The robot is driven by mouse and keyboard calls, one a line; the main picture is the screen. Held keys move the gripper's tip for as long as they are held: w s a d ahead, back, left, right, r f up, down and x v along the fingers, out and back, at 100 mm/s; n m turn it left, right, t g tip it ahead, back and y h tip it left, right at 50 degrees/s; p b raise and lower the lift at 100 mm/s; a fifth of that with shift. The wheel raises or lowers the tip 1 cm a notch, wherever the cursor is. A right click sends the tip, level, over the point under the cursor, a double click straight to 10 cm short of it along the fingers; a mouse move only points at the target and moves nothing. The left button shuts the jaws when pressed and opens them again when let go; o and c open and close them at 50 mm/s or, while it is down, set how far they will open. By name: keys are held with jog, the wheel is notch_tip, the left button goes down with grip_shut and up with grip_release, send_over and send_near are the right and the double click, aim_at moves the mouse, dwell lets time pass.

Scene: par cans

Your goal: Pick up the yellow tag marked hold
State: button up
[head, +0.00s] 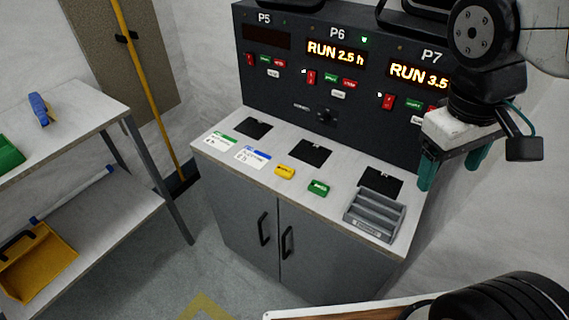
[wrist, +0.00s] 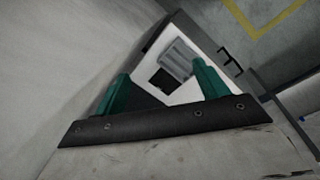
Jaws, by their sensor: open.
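The yellow tag (head: 285,172) lies flat on the light counter top (head: 225,158) in the head view, near the front edge. A green tag (head: 318,188) lies to its right. The writing on both is too small to read. My gripper (head: 450,180) is at the right of the head view, above the counter's right end and well apart from the yellow tag. Its teal fingers are apart with nothing between them. In the wrist view my gripper (wrist: 160,88) also shows open, with the counter and the grey tray beyond it. I cannot make out the yellow tag there.
A grey slotted tray (head: 352,224) stands at the counter's right end; it also shows in the wrist view (wrist: 179,57). Two printed cards (head: 253,157) and several black pads lie on the counter. A black control panel (head: 290,95) rises behind. A shelf table (head: 75,125) stands left.

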jog(key=w+a+f+n+h, duration=0.2)
jog(key=w+f+n+h, duration=0.2)
jog(key=w+n, duration=0.3)
jog(key=n+t+h, duration=0.1)
jog(key=n+t, duration=1)
jog(key=n, duration=0.9)
send_near(284, 170)
jog(key=x, duration=0.8)
jog(key=shift+f, duration=0.1)
jog(key=c, duration=1)
jog(key=shift+c, duration=0.2)
